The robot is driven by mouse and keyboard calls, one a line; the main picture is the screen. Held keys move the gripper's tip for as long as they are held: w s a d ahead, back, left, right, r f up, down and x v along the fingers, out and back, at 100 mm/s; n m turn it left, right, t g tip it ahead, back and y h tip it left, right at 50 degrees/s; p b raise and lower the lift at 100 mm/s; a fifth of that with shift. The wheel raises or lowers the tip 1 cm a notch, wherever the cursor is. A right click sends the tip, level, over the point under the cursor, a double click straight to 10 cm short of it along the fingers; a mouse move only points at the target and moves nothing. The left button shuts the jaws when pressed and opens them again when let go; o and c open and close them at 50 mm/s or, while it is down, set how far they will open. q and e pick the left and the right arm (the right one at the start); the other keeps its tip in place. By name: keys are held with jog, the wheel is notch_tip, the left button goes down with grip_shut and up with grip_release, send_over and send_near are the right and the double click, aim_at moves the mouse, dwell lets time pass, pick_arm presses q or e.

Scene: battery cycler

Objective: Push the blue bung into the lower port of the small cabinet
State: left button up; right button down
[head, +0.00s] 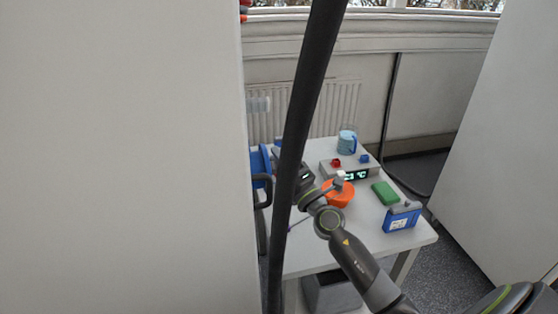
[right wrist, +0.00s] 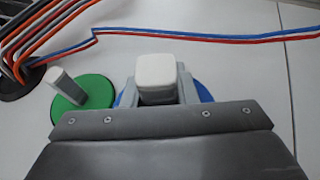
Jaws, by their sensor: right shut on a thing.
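In the right wrist view, the blue bung (right wrist: 205,93) has a blue round flange and a pale block handle. My right gripper (right wrist: 158,92) is shut on that handle, with a finger on each side. The flange faces a pale panel (right wrist: 240,75), which may be the small cabinet's face. The lower port is not visible, and I cannot tell whether the flange touches the panel. In the head view, my right arm reaches over the table, and its gripper end is partly hidden behind a dark upright bar. My left gripper is not in view.
A green bung (right wrist: 82,105) with a grey handle sits beside the blue one. Orange, blue and red cables (right wrist: 190,37) run from a dark round opening.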

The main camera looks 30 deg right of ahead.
jog(key=shift+w+a+r+p, duration=0.1)
jog(key=shift+w+a+p, duration=0.1)
jog(key=shift+a, duration=0.4)
jog(key=shift+w+a+f+p, duration=0.1)
jog(key=shift+a+p, duration=0.15)
jog(key=shift+a, duration=0.35)
jog(key=shift+w+a+r+p, duration=0.1)
jog(key=shift+w+a+p, duration=0.1)
jog(key=shift+a, duration=0.4)
dwell(2.6)
jog(key=shift+w+a+p, duration=0.2)
jog(key=shift+a, duration=0.55)
jog(key=shift+w+a+p, duration=0.15)
jog(key=shift+a, duration=0.6)
dwell(0.9)
grip_release()
dwell(0.5)
jog(key=shift+s, duration=0.15)
